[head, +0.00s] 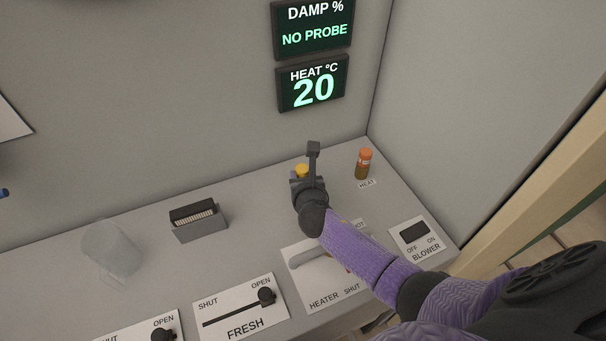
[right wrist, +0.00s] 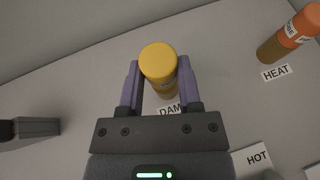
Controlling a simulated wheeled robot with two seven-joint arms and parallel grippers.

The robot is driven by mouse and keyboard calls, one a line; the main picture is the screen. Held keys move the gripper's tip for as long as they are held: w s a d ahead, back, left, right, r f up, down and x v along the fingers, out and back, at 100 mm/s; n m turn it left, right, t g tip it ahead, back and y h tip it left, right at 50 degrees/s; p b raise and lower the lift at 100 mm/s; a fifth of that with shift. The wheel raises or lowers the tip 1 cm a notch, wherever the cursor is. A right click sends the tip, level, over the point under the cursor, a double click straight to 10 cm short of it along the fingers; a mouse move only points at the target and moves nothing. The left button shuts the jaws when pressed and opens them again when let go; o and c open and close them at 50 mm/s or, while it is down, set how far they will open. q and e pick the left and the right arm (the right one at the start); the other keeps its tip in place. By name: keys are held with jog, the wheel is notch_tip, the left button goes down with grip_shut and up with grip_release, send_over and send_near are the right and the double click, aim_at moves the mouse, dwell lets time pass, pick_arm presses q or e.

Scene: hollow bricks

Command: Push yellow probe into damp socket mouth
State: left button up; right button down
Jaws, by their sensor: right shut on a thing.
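The yellow probe (right wrist: 158,63) stands between the two fingers of my right gripper (right wrist: 159,75), which is shut on it. In the head view the probe's yellow top (head: 302,171) shows just behind the right gripper (head: 304,182). The probe is over the bench by a label (right wrist: 171,108) reading "DAM", the rest of which is hidden. Its lower end is hidden, so I cannot tell whether it touches the bench. I cannot make out a damp socket mouth for certain. The "DAMP %" display (head: 313,28) reads NO PROBE. My left gripper is not in view.
An orange-topped probe (head: 363,163) stands at the HEAT label to the right. A dark-topped grey box (head: 198,219) and a clear cup (head: 111,251) are to the left. Slider plates (head: 240,308) and a blower switch (head: 416,238) line the front. A wall rises behind.

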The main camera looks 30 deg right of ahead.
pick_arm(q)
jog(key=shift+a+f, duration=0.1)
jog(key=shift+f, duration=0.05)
pick_arm(e)
jog(key=shift+f, duration=0.2)
jog(key=shift+f+b, duration=0.3)
jog(key=shift+b, duration=0.05)
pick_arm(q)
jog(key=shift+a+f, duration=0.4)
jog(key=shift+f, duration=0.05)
pick_arm(e)
jog(key=shift+f, duration=0.2)
pick_arm(q)
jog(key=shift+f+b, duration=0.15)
jog(key=shift+b, duration=0.2)
pick_arm(e)
jog(key=shift+f, duration=0.2)
jog(key=c, duration=0.5)
grip_release()
jog(key=shift+c, duration=0.2)
jog(key=shift+o, duration=1.2)
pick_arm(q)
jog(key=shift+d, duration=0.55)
pick_arm(e)
jog(key=shift+o, duration=0.5)
